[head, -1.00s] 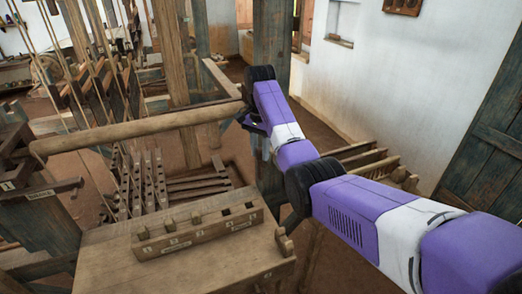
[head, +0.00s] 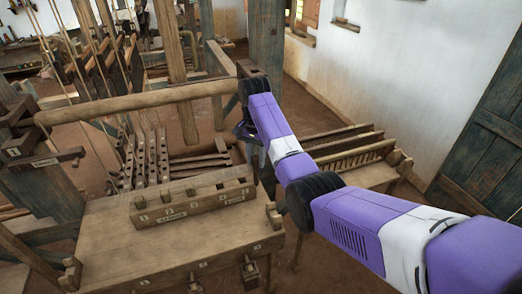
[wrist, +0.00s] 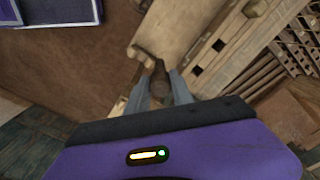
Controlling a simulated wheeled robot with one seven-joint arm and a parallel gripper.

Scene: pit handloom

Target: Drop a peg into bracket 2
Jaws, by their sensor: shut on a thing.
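My gripper (wrist: 158,90) is shut on a dark peg (wrist: 158,72), which shows between its two pale fingers in the wrist view. In the head view my gripper (head: 248,132) is beside the right blue-grey post, near the right end of the round wooden beam, and the peg cannot be made out there. A wooden bracket (head: 14,150) with a white number tag stands on the left side of the loom. I cannot tell which bracket is number 2. A peg rack (head: 193,203) with numbered holes lies on the bench; some holes hold pegs and the right end looks empty.
The wooden bench (head: 165,245) fills the lower left. The round beam (head: 140,111) crosses above it. A slotted wooden rack (head: 350,158) stands right of my arm. Bare brown floor (head: 325,105) lies toward the white wall.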

